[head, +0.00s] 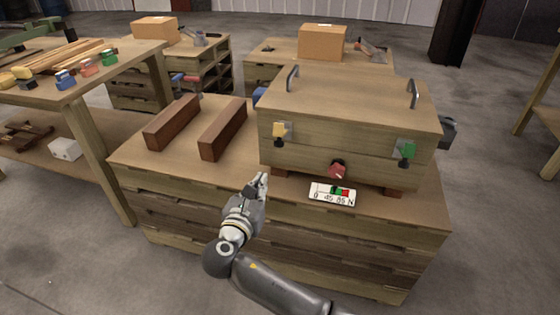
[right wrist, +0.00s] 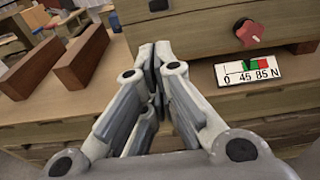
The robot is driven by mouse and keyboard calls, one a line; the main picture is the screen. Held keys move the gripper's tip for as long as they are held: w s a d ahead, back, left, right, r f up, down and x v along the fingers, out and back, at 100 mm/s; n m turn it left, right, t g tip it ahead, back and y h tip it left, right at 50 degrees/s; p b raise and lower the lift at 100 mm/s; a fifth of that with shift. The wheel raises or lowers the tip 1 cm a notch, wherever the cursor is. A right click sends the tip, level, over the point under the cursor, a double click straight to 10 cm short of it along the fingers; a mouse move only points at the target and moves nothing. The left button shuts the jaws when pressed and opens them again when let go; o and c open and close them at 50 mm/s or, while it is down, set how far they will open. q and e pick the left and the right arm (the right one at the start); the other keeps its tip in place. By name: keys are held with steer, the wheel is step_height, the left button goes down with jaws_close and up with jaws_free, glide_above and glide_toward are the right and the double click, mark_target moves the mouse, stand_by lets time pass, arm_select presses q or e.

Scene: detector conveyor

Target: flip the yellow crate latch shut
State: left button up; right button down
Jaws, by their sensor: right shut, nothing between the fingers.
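The wooden crate (head: 345,125) stands on a wooden pallet-like bench. Its yellow latch (head: 279,130) is on the left of the front face, near the lid seam. A green latch (head: 406,149) is on the right of the same face. My right gripper (head: 262,180) is shut and empty, below and left of the yellow latch and apart from it. In the right wrist view its closed fingers (right wrist: 155,62) point toward the crate's lower left front. The yellow latch is not visible there. My left gripper is not in view.
A red knob (head: 338,170) sits low on the crate front above a white scale plate (head: 333,193). Two brown blocks (head: 172,121) (head: 223,128) lie left of the crate. Bench top (head: 150,160) before them is clear. A tool-covered table (head: 75,75) stands at left.

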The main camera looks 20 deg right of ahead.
mark_target(276, 145)
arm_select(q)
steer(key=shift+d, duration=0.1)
arm_select(e)
steer(key=shift+s, duration=0.15)
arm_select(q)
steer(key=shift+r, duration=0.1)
